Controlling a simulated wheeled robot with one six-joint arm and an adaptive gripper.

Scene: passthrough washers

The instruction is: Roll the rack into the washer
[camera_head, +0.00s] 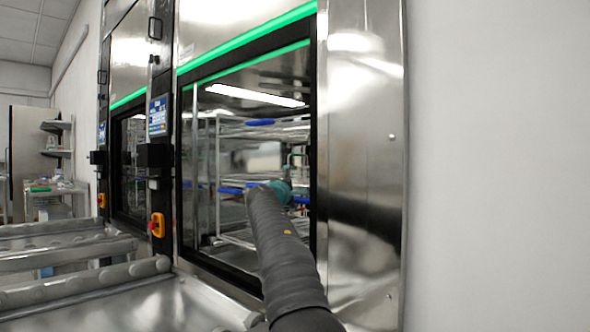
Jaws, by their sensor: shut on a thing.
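The washer (361,190) is a steel cabinet with a black-framed opening and green light strips along its top. The rack (240,131), a wire frame with blue parts, stands inside the washer's opening. My arm reaches from the bottom of the view into the opening. My gripper (288,184), at the arm's far end, is shut on the rack near a blue bar. The fingertips are small and partly hidden by my arm, which also covers part of the rack.
A second washer opening (128,165) stands further left. Roller conveyors (85,287) lie at lower left before the washers. An orange-red switch (157,225) and a display (158,115) sit on the post between openings. A plain white wall (500,160) is on the right.

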